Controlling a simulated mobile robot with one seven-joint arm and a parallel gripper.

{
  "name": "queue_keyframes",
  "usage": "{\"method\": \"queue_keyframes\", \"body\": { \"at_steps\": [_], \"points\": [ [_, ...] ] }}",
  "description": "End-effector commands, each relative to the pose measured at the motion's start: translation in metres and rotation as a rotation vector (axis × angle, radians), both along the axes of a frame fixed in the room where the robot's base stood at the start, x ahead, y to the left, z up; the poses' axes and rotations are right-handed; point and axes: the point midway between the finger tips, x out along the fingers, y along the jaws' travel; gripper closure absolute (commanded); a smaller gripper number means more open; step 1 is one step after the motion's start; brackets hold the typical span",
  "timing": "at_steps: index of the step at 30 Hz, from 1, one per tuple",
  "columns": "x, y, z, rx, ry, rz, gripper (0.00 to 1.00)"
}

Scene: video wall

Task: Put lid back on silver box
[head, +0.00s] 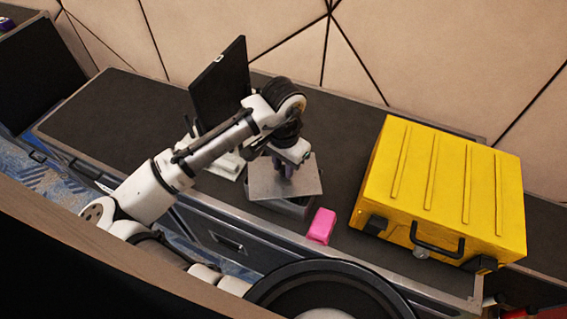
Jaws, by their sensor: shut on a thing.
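The silver lid (262,181) is a flat grey square plate. It lies over the silver box (300,210), whose darker side shows below the lid's front edge. The lid looks turned a little against the box; I cannot tell whether it rests on the rim or hangs just above it. My gripper (286,172) points down and is shut at the middle of the lid, likely on a handle that its fingers hide. Most of the box is hidden under the lid.
A pink block (321,226) lies just right of the box. A large yellow case (440,190) stands further right. A black screen (220,85) stands behind my arm. The dark case top (110,115) is clear at the left. A panelled wall closes the back.

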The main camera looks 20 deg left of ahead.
Motion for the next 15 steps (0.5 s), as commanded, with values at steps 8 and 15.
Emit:
{"method": "queue_keyframes", "body": {
  "at_steps": [8,15],
  "points": [
    [0.0001,0.0000,0.0000,0.000,0.000,0.000,0.68],
    [0.0001,0.0000,-0.0001,0.000,0.000,0.000,0.52]
  ]
}}
